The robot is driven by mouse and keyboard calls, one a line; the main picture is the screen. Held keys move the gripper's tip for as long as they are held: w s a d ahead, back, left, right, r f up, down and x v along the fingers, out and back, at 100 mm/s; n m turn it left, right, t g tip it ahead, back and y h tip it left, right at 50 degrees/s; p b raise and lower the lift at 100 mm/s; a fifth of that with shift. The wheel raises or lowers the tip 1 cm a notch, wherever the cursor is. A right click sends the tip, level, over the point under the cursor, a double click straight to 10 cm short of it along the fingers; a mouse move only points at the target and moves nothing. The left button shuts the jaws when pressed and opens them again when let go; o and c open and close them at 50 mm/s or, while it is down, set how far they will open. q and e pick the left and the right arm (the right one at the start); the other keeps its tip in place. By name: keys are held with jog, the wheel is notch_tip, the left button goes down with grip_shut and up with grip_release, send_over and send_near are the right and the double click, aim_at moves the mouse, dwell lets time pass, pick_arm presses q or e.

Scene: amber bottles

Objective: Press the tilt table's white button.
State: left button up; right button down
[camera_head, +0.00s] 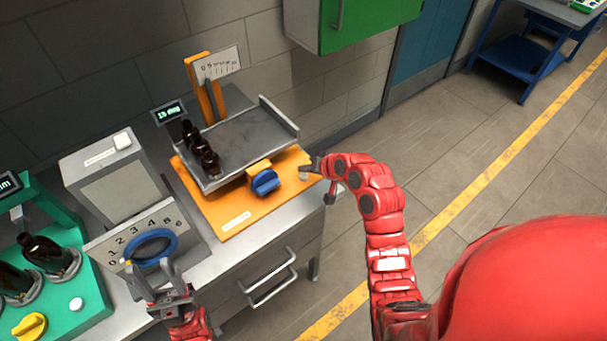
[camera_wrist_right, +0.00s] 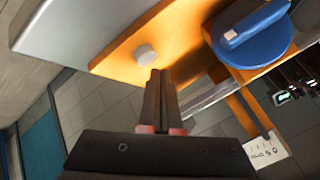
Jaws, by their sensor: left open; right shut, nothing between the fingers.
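The tilt table (camera_head: 235,215) has an orange base and a tilted grey tray (camera_head: 250,140) with dark amber bottles (camera_head: 200,146) at its left side. A blue knob (camera_head: 265,182) sits at its front; it also shows in the right wrist view (camera_wrist_right: 250,38). The small white button (camera_wrist_right: 145,54) is on the orange base near its right corner, partly hidden in the head view (camera_head: 304,175). My right gripper (camera_head: 311,165) is shut and empty; its tips (camera_wrist_right: 157,72) appear very close to the button, contact unclear. My left gripper (camera_head: 165,283) is open, over the bench front at lower left.
A blue ring dial (camera_head: 150,247) on a numbered plate is just beyond my left gripper. A grey box (camera_head: 108,178) and a green fixture with bottles (camera_head: 75,290) stand left. A small display (camera_head: 168,113) reads about 15 deg. Open floor (camera_head: 450,150) lies right.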

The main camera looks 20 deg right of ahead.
aim_at(306, 178)
jog(key=shift+f, duration=0.1)
dwell(0.3)
jog(key=shift+f+b, duration=0.3)
jog(key=shift+f+b, duration=0.35)
jog(key=shift+f, duration=0.15)
dwell(0.6)
jog(key=shift+r, duration=0.1)
jog(key=shift+r+p, duration=0.4)
jog(key=shift+r, duration=0.4)
jog(key=shift+r+p, duration=1.15)
jog(key=shift+r, duration=1.45)
jog(key=shift+f, duration=0.1)
